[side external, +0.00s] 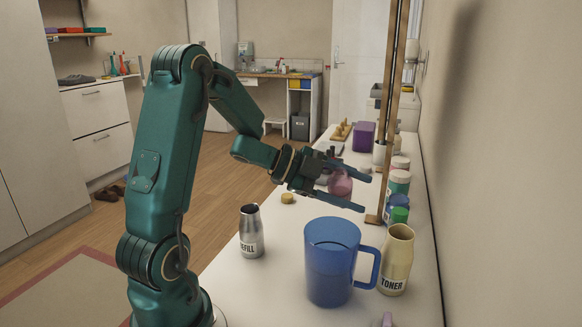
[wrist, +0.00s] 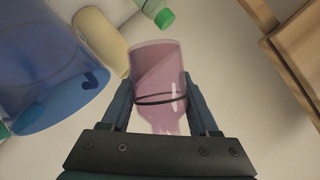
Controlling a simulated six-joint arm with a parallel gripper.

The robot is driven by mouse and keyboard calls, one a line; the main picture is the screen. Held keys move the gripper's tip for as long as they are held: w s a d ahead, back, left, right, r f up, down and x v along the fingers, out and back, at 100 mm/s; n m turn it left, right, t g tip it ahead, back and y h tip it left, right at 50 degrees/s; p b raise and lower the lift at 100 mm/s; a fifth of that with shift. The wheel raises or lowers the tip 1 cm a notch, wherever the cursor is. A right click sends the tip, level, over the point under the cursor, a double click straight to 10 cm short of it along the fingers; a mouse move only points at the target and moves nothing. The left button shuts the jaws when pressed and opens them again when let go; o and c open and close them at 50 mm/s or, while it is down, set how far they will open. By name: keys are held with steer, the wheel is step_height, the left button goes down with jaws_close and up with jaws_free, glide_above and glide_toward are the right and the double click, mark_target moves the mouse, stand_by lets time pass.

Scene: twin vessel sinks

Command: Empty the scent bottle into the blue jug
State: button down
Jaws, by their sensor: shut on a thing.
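A pink see-through bottle (wrist: 158,75), which I take to be the scent bottle, is between the fingers of my gripper (wrist: 160,110). Dark lines cross its body, and no label is readable. In the side view my gripper (side external: 362,191) is behind the blue jug, and the pink bottle (side external: 341,184) is partly covered by the fingers. Whether it touches the counter is unclear. The blue jug (side external: 331,262) stands upright on the counter, its handle to the right. In the wrist view the jug (wrist: 45,65) is at the left, apart from the bottle.
A silver REFILL bottle (side external: 250,233) stands left of the jug. A cream TONER bottle (side external: 397,262) stands close by the handle. Several jars (side external: 399,182) and a wooden post (side external: 388,130) line the right. A yellow cap (side external: 287,198) lies on the counter (side external: 285,255).

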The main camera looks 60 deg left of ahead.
steer(key=shift+s+d+r+m, duration=0.15)
steer(key=shift+s+d+m, duration=0.05)
steer(key=shift+m, duration=0.2)
steer(key=shift+r+m+t+y, duration=0.25)
steer(key=shift+m+t+y, duration=0.15)
steer(key=shift+t+y, duration=0.1)
steer(key=shift+m, duration=0.3)
steer(key=shift+a+f+m+t, duration=0.1)
steer(key=shift+f+m+t, duration=0.3)
steer(key=shift+t, duration=0.1)
steer(key=shift+w+a+r+m+t+y+p, duration=0.15)
steer(key=shift+r+m+t+y+p, duration=0.2)
steer(key=shift+r+m+t, duration=0.65)
stand_by(1.0)
steer(key=shift+s+d+f+m, duration=0.45)
steer(key=shift+d+f+m, duration=0.15)
steer(key=shift+m, duration=0.3)
steer(key=shift+s+d+r+m+t+p, duration=0.1)
steer(key=shift+r+m+t+p, duration=0.4)
steer(key=shift+m, duration=0.45)
steer(key=shift+s+d+r+m+t+p, duration=0.1)
steer(key=shift+r+m+t+p, duration=0.4)
steer(key=shift+m, duration=0.45)
stand_by(1.5)
